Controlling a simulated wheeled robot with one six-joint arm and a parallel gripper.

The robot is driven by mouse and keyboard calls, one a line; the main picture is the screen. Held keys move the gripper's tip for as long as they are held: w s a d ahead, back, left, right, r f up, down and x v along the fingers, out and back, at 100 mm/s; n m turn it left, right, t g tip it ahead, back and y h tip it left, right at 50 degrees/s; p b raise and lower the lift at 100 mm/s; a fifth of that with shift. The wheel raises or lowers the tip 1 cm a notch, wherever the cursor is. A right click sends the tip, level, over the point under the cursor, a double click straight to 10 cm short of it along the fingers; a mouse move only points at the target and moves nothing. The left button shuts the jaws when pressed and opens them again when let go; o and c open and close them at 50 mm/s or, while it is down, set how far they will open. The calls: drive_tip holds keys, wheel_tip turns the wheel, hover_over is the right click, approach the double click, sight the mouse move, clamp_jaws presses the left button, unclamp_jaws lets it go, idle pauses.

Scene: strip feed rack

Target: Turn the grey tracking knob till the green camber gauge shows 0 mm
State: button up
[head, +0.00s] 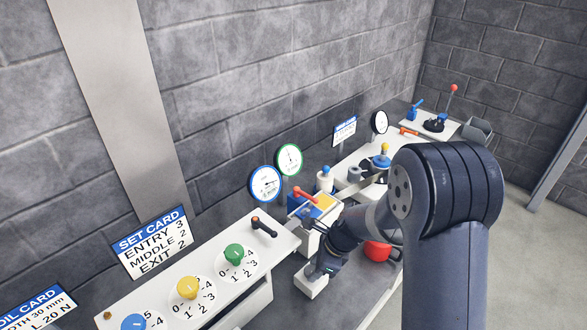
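The green-rimmed gauge (289,160) stands upright behind the rack, right of a blue-rimmed gauge (265,184). Its face is white with a thin dark needle pointing roughly upward; the reading is too small to tell. A small grey cylinder (355,174) on the white bench top further back may be the grey tracking knob, but I cannot be sure; the knob could also be hidden behind my arm.
Another red-handled lever (306,195) stands beyond. A red rounded thing (377,251) shows behind my arm. Open floor lies at the right.

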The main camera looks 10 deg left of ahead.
drive_tip(key=shift+o, duration=0.5)
wheel_tip(320, 180, up, 6)
drive_tip(key=p, duration=0.5)
drive_tip(key=shift+o, duration=0.3)
drive_tip(key=shift+o, duration=1.4)
drive_tip(key=shift+r, duration=0.1)
